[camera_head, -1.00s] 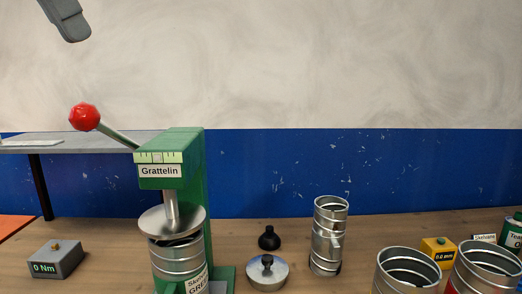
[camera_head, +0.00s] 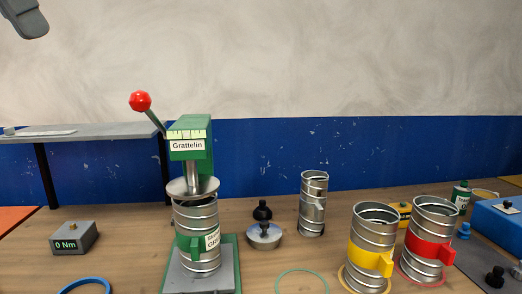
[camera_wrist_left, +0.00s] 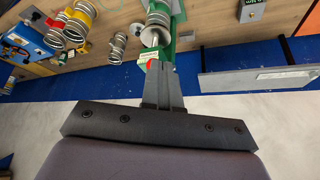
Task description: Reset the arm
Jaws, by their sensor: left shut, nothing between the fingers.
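My left gripper (camera_head: 38,27) shows only as a dark grey tip in the upper left corner of the head view, against the wall. It is above and left of the green Grattelin press (camera_head: 189,150) and apart from it. In the left wrist view the fingers (camera_wrist_left: 162,68) are together and empty; the press's green head (camera_wrist_left: 150,62) appears just beyond their tips. The press lever with its red ball (camera_head: 140,100) tilts up and left. The press plate (camera_head: 192,188) sits over a ribbed metal duct (camera_head: 197,216) with a green collar. My right gripper is out of view.
A grey shelf (camera_head: 80,132) stands left of the press. A 0 Nm box (camera_head: 74,237) and a blue ring (camera_head: 84,285) lie on the bench. Ducts with yellow (camera_head: 370,262) and red (camera_head: 430,249) collars stand right, near a blue case (camera_head: 497,218).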

